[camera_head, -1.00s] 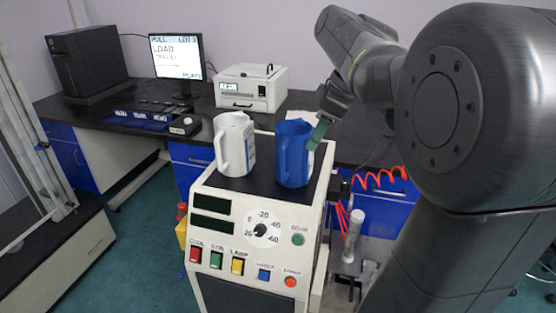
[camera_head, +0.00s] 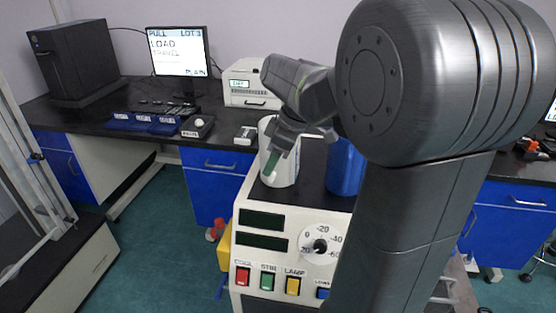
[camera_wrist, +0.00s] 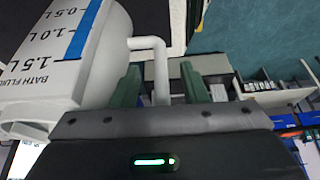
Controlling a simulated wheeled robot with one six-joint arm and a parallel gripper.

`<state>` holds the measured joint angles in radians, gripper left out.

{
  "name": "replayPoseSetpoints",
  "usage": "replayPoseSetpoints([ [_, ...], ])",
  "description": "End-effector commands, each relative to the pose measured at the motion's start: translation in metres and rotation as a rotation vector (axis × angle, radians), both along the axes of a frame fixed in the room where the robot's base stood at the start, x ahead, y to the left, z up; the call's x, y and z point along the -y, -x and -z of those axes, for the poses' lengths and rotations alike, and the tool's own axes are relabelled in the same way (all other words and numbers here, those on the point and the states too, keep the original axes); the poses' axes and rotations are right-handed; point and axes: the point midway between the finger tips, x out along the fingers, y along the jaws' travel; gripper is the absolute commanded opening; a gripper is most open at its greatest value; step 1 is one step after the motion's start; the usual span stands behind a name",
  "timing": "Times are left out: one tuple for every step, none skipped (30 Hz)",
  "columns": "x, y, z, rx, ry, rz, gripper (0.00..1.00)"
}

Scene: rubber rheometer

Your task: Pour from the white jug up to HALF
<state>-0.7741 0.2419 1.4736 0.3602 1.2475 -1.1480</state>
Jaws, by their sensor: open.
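The white jug (camera_head: 284,174) stands upright on the black top of the control cabinet, partly hidden behind my gripper (camera_head: 272,164). In the wrist view the white jug (camera_wrist: 105,62) shows a blue strip, marks of 0.5, 1.0 and 1.5 L, and the words BATH FLUID. My gripper (camera_wrist: 161,88) is open. The jug's white handle (camera_wrist: 158,65) lies between its two green fingers, with gaps on both sides. The blue jug (camera_head: 345,168) stands to the right, partly covered by my arm. The liquid inside the jugs cannot be seen.
The cabinet front (camera_head: 285,236) carries displays, a dial and coloured switches. Behind it, a black bench holds a monitor (camera_head: 179,52), a white instrument (camera_head: 243,84), blue trays (camera_head: 143,122) and a small scale-like device (camera_head: 197,127). Open floor lies to the left.

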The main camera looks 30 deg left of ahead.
Motion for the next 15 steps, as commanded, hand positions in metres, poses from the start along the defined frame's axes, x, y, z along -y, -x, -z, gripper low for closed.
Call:
replayPoseSetpoints([
  [0.0,0.0,-0.0002,0.0,0.0,0.0,0.4],
  [0.0,0.0,-0.0002,0.0,0.0,0.0,0.4],
  [0.0001,0.0,-0.0002,0.0,0.0,0.0,0.4],
  [0.0,0.0,-0.0003,0.0,0.0,0.0,0.34],
  [0.0001,0.0,-0.0003,0.0,0.0,0.0,0.28],
  [0.0001,0.0,-0.0004,0.0,0.0,0.0,0.2],
  [0.0001,0.0,-0.0004,0.0,0.0,0.0,0.15],
  [0.0001,0.0,-0.0004,0.0,0.0,0.0,0.09],
  [0.0002,-0.0001,-0.0005,0.0,0.0,0.0,0.01],
  [0.0002,-0.0001,-0.0005,0.0,0.0,0.0,0.0],
  [0.0002,-0.0001,-0.0005,0.0,0.0,0.0,0.0],
  [0.0002,-0.0001,-0.0005,0.0,0.0,0.0,0.0],
  [0.0002,-0.0001,-0.0006,0.0,0.0,0.0,0.0],
  [0.0002,-0.0001,-0.0005,0.0,0.0,0.0,0.0],
  [0.0002,-0.0001,-0.0005,0.0,0.0,0.0,0.0],
])
